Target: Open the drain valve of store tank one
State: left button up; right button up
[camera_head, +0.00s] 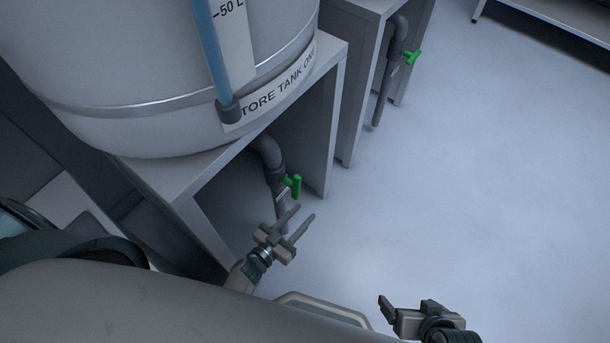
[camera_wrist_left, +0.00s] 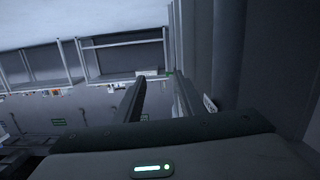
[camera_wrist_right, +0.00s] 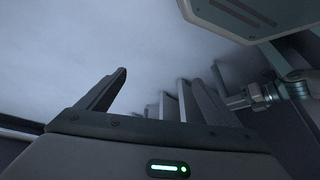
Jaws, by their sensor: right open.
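Store tank one (camera_head: 160,70) is a large pale tank on a grey stand (camera_head: 322,110), with its name on a label. A dark drain pipe (camera_head: 268,155) bends down beneath it and carries a green valve handle (camera_head: 295,186). My left gripper (camera_head: 303,213) is open and empty just below the handle in the head view, its fingers pointing up and right. I cannot tell the depth gap to the handle or pipe. My right gripper (camera_head: 404,311) is open and empty over the floor at the bottom, away from the tank; its spread fingers show in the right wrist view (camera_wrist_right: 160,95).
A second stand (camera_head: 357,80) behind has a similar pipe (camera_head: 383,90) and green handle (camera_head: 412,57). The stand's legs and top edge surround the drain pipe. The pale floor (camera_head: 480,190) to the right is clear. A rack or bench (camera_head: 550,20) stands at the top right.

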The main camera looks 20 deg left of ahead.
pick_arm(q)
jog(key=v, duration=0.6)
jog(key=shift+s+p, duration=0.3)
jog(key=shift+s, duration=0.05)
pick_arm(e)
jog(key=shift+d, duration=0.6)
